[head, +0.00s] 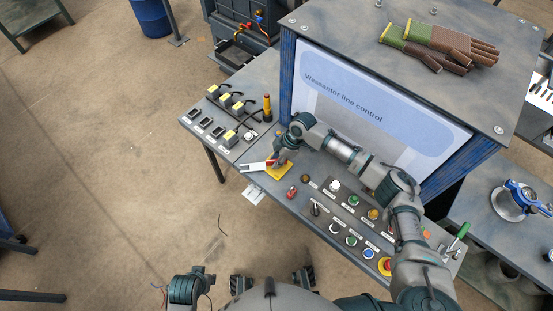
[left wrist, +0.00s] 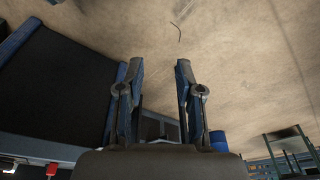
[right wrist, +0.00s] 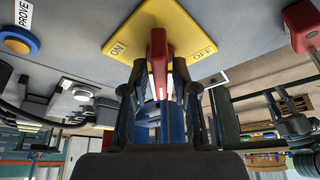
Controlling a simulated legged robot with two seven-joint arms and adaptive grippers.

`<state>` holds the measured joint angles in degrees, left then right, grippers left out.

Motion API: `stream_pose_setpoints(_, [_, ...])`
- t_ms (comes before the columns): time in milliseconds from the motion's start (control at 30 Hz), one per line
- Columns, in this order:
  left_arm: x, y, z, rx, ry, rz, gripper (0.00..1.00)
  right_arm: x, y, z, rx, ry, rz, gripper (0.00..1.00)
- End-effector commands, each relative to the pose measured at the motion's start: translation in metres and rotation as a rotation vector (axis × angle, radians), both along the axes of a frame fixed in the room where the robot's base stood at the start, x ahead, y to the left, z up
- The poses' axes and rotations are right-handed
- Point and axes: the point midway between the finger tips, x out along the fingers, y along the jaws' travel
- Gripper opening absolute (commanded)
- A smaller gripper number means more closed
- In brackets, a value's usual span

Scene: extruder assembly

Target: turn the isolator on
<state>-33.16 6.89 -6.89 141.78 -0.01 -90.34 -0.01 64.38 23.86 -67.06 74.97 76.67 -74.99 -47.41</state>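The isolator's yellow plate (right wrist: 160,30) shows in the right wrist view, with ON printed at left and OFF at right. Its red handle (right wrist: 158,62) stands out from the plate between the two words. In the head view the yellow plate (head: 281,173) lies near the panel's front edge, partly covered by my right gripper (head: 279,158). In the right wrist view my right gripper (right wrist: 158,88) is open, with a finger on each side of the red handle. I cannot tell whether either finger touches it. My left gripper (left wrist: 158,66) is open and empty, away from the panel.
The control panel (head: 228,172) carries several buttons and switches to the right of the isolator. A red switch (head: 292,192) sits close by. A yellow-and-black row of devices (head: 230,103) is at left. The tall cabinet (head: 385,95) stands behind.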

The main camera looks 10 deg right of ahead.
Motion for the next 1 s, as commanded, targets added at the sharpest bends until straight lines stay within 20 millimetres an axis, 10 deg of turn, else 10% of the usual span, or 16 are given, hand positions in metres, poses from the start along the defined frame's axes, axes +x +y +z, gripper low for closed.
stream_pose_setpoints(467, [0.002, 0.0, 0.002, -0.001, -0.008, 0.0, 0.36, 0.001, 0.0, 0.001, 0.0, 0.0, -0.01, 0.0])
stream_pose_setpoints(1000, [0.003, -0.003, -0.133, 0.003, 0.037, -0.012, 0.36, 0.0, 0.0, 0.007, 0.001, -0.001, -0.287, 0.0])
